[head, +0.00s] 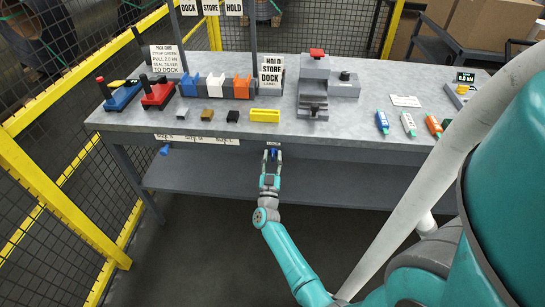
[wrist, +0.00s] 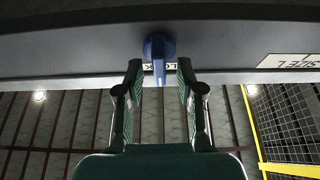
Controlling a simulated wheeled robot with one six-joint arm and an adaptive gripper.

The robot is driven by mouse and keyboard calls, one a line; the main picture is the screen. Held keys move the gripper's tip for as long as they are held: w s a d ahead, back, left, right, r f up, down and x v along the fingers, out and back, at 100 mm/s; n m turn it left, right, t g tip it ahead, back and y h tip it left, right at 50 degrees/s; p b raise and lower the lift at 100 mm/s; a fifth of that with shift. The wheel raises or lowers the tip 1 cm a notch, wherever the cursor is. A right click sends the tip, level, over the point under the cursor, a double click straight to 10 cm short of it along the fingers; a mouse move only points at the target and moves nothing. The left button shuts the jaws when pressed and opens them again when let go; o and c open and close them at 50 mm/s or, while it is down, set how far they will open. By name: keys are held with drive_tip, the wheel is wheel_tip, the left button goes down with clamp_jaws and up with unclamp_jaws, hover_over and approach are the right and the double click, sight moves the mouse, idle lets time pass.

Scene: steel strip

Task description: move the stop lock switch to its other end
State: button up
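The stop lock switch looks like a blue rotary knob with a long lever (wrist: 158,48) on the front edge of the bench, beside a label partly reading "LOCK" that it partly covers. In the wrist view its lever points down in the picture, towards my gripper. My gripper (wrist: 159,68) is open, its two fingertips on either side of the lever's lower end with a gap on each side. In the head view my gripper (head: 272,155) is at the bench's front edge, and only a bit of blue shows between the fingers.
The grey bench (head: 350,128) carries colored blocks, a grey press (head: 313,85) and several small tubes. A lower shelf (head: 215,172) runs beneath the gripper. Another blue knob (head: 164,150) sits further left under the edge. A yellow-framed fence (head: 60,200) stands left.

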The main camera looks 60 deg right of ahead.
drive_tip(key=shift+w+d+r, duration=0.1)
drive_tip(key=shift+d, duration=0.1)
clamp_jaws()
drive_tip(key=shift+m, duration=0.6)
drive_tip(key=m+g, duration=0.2)
drive_tip(key=m, duration=0.2)
drive_tip(key=shift+h, duration=0.3)
drive_tip(key=m+g, duration=0.3)
drive_tip(key=m, duration=0.2)
drive_tip(key=shift+d, duration=0.1)
drive_tip(key=m+g, duration=0.1)
drive_tip(key=m, duration=0.1)
drive_tip(key=m+g+y, duration=0.1)
drive_tip(key=m, duration=0.2)
drive_tip(key=m+g+y, duration=0.1)
drive_tip(key=m, duration=0.2)
drive_tip(key=shift+s+d, duration=0.1)
drive_tip(key=shift+s, duration=0.2)
drive_tip(key=shift+m, duration=0.4)
